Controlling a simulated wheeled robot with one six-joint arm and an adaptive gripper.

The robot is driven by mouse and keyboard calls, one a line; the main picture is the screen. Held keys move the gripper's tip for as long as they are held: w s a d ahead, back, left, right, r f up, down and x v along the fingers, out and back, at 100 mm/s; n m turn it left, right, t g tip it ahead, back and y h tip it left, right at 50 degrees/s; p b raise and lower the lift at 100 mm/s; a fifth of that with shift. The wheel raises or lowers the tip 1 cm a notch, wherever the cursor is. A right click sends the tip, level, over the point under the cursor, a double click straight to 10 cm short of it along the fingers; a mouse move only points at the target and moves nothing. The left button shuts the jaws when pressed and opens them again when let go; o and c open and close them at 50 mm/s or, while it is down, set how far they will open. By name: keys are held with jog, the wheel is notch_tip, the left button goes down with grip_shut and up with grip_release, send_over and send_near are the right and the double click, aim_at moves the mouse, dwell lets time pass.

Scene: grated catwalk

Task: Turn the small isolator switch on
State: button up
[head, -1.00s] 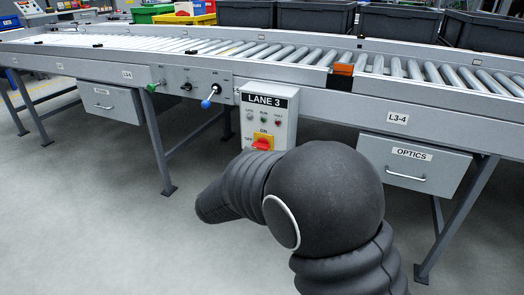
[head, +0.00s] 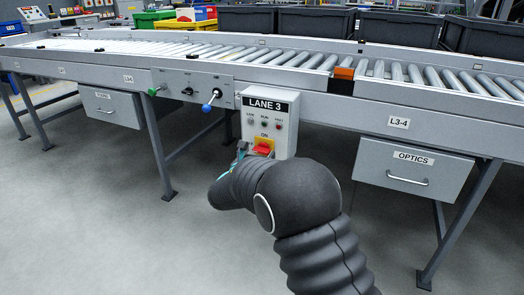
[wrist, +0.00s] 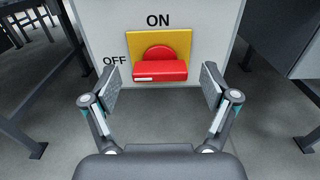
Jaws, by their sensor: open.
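The isolator switch is a red handle (wrist: 160,71) on a yellow plate (wrist: 186,43), on the front of the light grey LANE 3 box (head: 284,147). The red handle also shows in the head view (head: 263,149). It lies level, with its white mark at the left end, on the side of the OFF label (wrist: 115,61); ON is printed above the plate. My gripper (wrist: 160,82) is open, with one finger at each side of the handle and gaps between. In the head view my arm hides most of the gripper.
The box hangs on the roller conveyor's side rail. To its left is a panel with a blue-ball lever (head: 207,107) and a green knob (head: 152,91). An OPTICS drawer (head: 410,168) is at the right. A table leg (head: 160,155) stands left; the floor below is clear.

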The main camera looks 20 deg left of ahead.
jog(key=shift+w, duration=1.2)
jog(key=c, duration=1.2)
jog(key=shift+o, duration=0.2)
jog(key=shift+d, duration=0.15)
